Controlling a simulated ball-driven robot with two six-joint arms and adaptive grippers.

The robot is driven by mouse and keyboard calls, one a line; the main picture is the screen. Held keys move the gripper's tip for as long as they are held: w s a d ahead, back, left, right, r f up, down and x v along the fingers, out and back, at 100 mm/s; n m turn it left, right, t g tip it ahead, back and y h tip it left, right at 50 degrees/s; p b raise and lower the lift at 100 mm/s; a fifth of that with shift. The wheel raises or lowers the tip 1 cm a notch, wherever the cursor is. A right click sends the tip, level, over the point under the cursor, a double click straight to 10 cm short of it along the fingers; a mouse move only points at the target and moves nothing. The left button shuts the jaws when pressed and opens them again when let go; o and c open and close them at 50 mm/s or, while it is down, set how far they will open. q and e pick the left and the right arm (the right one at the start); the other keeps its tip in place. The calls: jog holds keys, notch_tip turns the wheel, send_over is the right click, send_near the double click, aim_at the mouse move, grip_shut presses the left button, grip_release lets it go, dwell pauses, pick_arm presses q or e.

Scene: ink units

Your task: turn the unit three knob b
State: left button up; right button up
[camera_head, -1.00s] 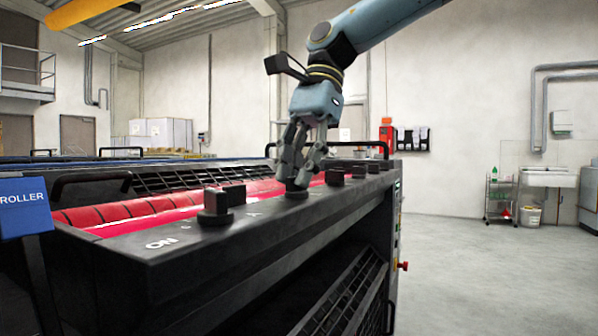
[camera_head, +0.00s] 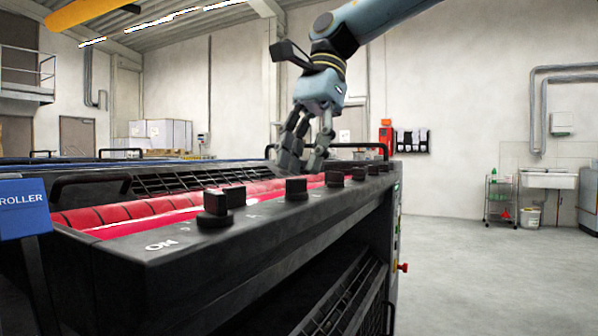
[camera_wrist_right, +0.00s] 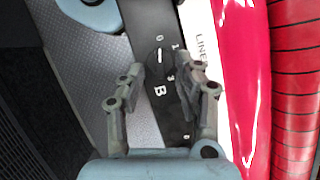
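A black knob (camera_wrist_right: 158,57) with a light pointer line shows in the right wrist view, with the numerals 0, 1 and 3 around it and the letter B beside it. My right gripper (camera_wrist_right: 162,75) is open, its fingers apart on either side of the panel strip near this knob. In the head view the right gripper (camera_head: 304,167) hangs above the black panel, clear of the second knob from the front (camera_head: 296,187). Nothing is between its fingers. The unit number is not readable. My left gripper is out of view.
The front knob (camera_head: 215,208) stands by the ON label, and several more knobs (camera_head: 358,174) line the panel behind. Red rollers (camera_head: 130,212) run beside the panel. A black handle rail (camera_head: 90,177) rises at the left. The floor on the right (camera_head: 480,260) is clear.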

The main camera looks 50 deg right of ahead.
jog(key=v, duration=0.9)
jog(key=shift+r, duration=0.2)
jog(key=shift+s, duration=0.1)
